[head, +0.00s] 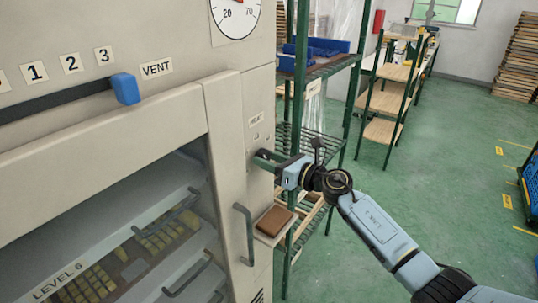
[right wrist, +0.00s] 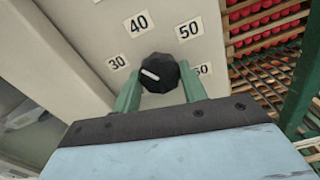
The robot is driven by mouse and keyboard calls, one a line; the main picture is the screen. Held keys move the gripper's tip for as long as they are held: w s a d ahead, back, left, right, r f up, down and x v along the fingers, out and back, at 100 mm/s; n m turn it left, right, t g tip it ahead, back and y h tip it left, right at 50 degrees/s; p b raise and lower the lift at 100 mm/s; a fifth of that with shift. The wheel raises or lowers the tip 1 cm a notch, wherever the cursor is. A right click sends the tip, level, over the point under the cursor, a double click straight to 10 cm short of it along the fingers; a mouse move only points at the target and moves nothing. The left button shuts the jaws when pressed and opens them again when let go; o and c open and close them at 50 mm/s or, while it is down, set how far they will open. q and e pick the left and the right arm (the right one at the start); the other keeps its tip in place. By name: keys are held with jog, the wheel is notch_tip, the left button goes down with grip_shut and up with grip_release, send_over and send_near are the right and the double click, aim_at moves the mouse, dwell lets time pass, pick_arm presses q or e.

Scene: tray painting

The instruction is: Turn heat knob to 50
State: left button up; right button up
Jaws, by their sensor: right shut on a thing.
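The black heat knob (right wrist: 158,72) sits on the pale side panel of the cabinet, ringed by number labels. My right gripper (right wrist: 157,88) is shut on it, one green finger on each side. The knob's white mark points left, roughly toward the 30 label (right wrist: 118,62). The 40 label (right wrist: 138,23) is at upper left and the 50 label (right wrist: 190,29) at upper right; a label at the right is partly hidden by a finger. In the head view my right gripper (head: 265,160) is at the cabinet's front and hides the knob. My left gripper is not in view.
The oven-like cabinet (head: 140,40) has a dial gauge (head: 236,15), a blue vent slider (head: 125,88) and a door handle (head: 245,235). A brown pad (head: 273,220) lies on a small ledge below my gripper. A green-framed rack (head: 300,100) stands close behind. The floor at right is clear.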

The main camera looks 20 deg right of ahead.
jog(key=m+p, duration=0.2)
jog(key=m, duration=0.2)
jog(key=shift+m, duration=0.3)
jog(key=m+p, duration=0.2)
jog(key=m, duration=0.2)
jog(key=shift+m+p, duration=0.3)
jog(key=shift+p, duration=0.05)
jog(key=m+p, duration=0.2)
jog(key=m, duration=0.2)
jog(key=shift+m, duration=0.3)
jog(key=m+p, duration=0.2)
jog(key=m, duration=0.2)
jog(key=shift+m, duration=0.3)
jog(key=o, duration=1)
jog(key=shift+s, duration=0.1)
